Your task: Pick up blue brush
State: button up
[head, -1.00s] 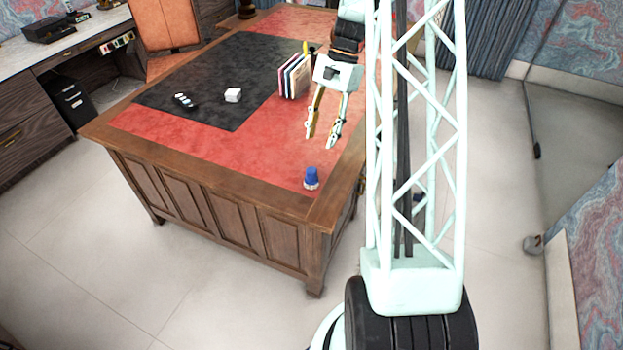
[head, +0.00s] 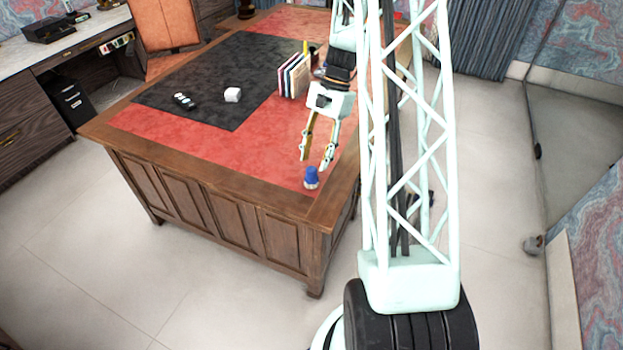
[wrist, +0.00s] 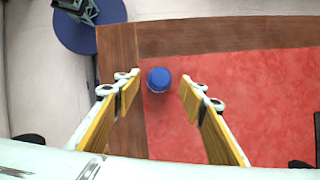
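The blue brush (head: 311,176) stands upright near the front right corner of the desk. It has a blue top and a pale lower part. In the wrist view the round blue top of the brush (wrist: 158,79) lies between and just beyond my gripper's two fingertips (wrist: 163,88). In the head view my gripper (head: 314,163) points down and sits just above and behind the brush. The fingers are spread apart with nothing held. I cannot tell the exact gap between the fingertips and the brush.
The desk (head: 190,200) has a wooden rim around a red and black leather top. The red leather around the brush is clear.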

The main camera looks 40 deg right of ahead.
aim_at(313, 168)
jog(key=shift+f, duration=0.1)
dwell(0.3)
jog(key=shift+b+x, duration=0.45)
jog(key=shift+x, duration=2.1)
jog(key=shift+d, duration=0.1)
jog(key=shift+c, duration=0.5)
jog(key=c, duration=0.9)
